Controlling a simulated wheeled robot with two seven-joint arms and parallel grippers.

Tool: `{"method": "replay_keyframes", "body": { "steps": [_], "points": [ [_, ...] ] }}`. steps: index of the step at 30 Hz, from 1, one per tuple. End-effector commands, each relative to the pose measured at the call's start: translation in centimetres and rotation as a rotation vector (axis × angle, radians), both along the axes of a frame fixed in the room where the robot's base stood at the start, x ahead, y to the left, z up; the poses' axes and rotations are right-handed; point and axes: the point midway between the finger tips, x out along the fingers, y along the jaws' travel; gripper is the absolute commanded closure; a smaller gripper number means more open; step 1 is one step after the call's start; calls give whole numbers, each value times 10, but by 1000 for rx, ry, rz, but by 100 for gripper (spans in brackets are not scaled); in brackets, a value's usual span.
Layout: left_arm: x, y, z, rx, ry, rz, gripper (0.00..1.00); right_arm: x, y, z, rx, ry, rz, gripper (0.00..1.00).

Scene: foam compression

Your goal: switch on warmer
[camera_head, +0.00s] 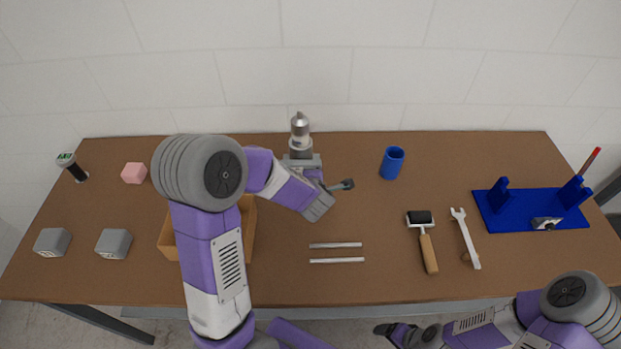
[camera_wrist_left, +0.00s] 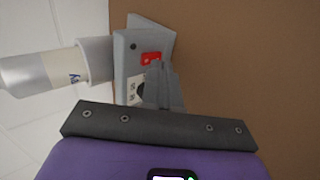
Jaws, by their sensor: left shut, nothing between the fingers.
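The warmer (camera_head: 303,160) is a grey box at the back middle of the table, with a silver, capped cylinder (camera_head: 300,133) upright on it. In the left wrist view the warmer's grey panel (camera_wrist_left: 126,60) carries a red switch (camera_wrist_left: 150,57) and a partly hidden dark dial. My left gripper (camera_head: 314,190) is at the front of the warmer. Its fingers (camera_wrist_left: 158,78) are shut and empty, with their tips just at the red switch, overlapping it; contact cannot be told. My right gripper (camera_head: 384,329) is low at the front edge, away from the warmer; its jaws are unclear.
A blue cup (camera_head: 392,163), a roller (camera_head: 424,240), a wrench (camera_head: 465,238) and a blue fixture (camera_head: 531,209) stand to the right. Two metal rods (camera_head: 336,252) lie in front.

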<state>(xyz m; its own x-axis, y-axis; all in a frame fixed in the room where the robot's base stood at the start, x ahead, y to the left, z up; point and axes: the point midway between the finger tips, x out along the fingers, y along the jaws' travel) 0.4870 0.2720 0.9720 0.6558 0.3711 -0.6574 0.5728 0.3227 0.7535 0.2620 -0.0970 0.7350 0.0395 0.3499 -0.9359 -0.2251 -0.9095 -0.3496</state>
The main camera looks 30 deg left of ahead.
Motion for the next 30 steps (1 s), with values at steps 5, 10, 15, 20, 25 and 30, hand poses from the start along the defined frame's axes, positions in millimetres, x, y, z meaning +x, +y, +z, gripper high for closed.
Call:
{"method": "replay_keyframes", "body": {
  "steps": [5,10,15,20,25,30],
  "points": [
    [-24,-21,21,-1,-5,-8,100,0,0,7,0,1,0,19],
    [-49,-34,48,1,-4,-8,100,0,0,19,0,0,0,19],
    [-66,-44,65,0,-3,-6,100,0,0,26,0,0,0,19],
    [-74,-48,72,0,0,-5,100,0,0,29,0,0,0,19],
    [-75,-48,72,0,0,-5,100,0,0,29,0,0,0,19],
    [-75,-48,72,0,0,-5,100,0,0,29,0,0,0,19]
  ]
}}
